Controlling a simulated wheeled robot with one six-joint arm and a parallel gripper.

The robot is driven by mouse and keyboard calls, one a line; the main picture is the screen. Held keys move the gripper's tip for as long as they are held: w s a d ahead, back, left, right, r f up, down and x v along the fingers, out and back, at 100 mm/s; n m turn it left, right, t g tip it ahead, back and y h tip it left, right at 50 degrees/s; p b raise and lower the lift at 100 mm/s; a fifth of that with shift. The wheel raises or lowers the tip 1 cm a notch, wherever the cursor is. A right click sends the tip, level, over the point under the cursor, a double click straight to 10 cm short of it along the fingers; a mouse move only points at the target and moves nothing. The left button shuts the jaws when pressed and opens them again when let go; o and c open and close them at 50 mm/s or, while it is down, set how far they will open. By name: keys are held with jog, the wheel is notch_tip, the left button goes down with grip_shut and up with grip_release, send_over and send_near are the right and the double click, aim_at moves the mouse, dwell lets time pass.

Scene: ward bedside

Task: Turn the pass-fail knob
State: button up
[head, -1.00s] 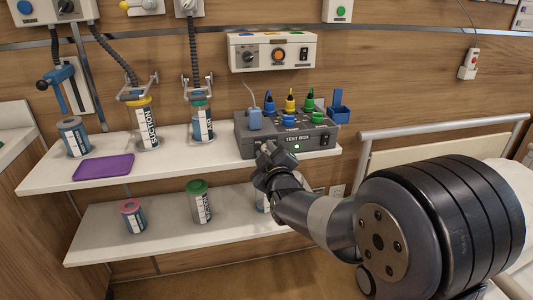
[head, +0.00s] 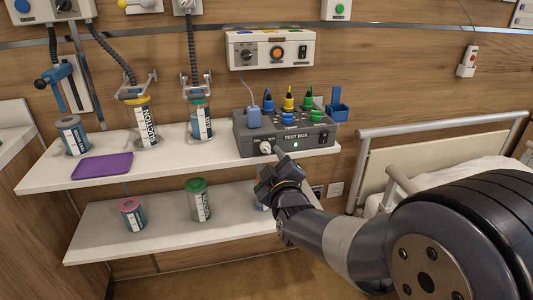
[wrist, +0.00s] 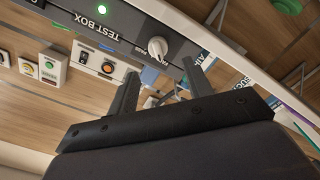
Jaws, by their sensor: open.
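The grey test box (head: 243,140) stands on the upper white shelf, with a lit green lamp on its front. The pass-fail knob (head: 266,147) is a white pointer knob at the lower left of that front. My gripper (head: 269,169) is just below and in front of the knob, apart from it. In the wrist view the knob (wrist: 157,46) shows beyond the fingers, above the gap between them. My gripper's two fingers (wrist: 162,84) are spread apart with nothing between them. The box's left edge lies near the knob.
Blue, yellow and green plugs stand on the box top. A purple tray (head: 103,167) and several canisters are left of it on the upper shelf (head: 50,180). The lower shelf (head: 100,245) holds more canisters. A bed rail (head: 440,127) is at the right. A control panel (head: 272,51) hangs above.

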aim_at(265, 149)
jog(key=v, duration=0.5)
jog(key=shift+s, duration=0.1)
jog(key=x, duration=1)
jog(key=shift+w, duration=0.4)
jog(key=shift+s, duration=0.15)
